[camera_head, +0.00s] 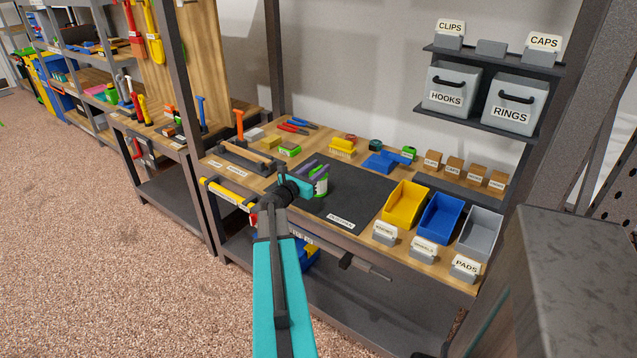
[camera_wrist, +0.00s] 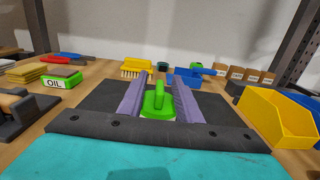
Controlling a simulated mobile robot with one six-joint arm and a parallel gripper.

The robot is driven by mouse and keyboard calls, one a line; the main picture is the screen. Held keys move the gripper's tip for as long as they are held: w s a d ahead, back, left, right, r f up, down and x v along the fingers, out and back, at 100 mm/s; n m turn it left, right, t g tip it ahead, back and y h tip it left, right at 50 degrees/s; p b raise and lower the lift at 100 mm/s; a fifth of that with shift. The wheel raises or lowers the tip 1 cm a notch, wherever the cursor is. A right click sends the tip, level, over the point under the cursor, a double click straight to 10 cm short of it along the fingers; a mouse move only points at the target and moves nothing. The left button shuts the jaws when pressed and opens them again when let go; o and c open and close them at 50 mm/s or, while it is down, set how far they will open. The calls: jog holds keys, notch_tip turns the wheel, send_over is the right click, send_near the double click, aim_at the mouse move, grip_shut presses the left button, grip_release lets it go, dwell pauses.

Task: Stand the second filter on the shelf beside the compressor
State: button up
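I cannot make out anything that is clearly a filter or the compressor in either view. My gripper (camera_head: 312,176) is over the dark mat (camera_head: 352,203) on the workbench. Its two purple fingers (camera_wrist: 158,97) stand apart. A green-topped object (camera_wrist: 156,99) with a pale lower part shows between the fingers in the wrist view; it also shows beside the gripper in the head view (camera_head: 322,186). I see no firm contact between fingers and object. My gripper hides part of it in the head view.
Yellow (camera_head: 404,204), blue (camera_head: 440,218) and grey (camera_head: 480,232) bins stand right of the mat. Brushes and small tools line the back. A wall shelf holds HOOKS (camera_head: 452,88) and RINGS (camera_head: 513,103) bins. A lower shelf (camera_head: 365,300) runs beneath the bench; carpet is free at left.

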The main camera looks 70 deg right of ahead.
jog(key=x, duration=0.4)
jog(key=shift+p, duration=0.3)
dwell(0.3)
grip_shut()
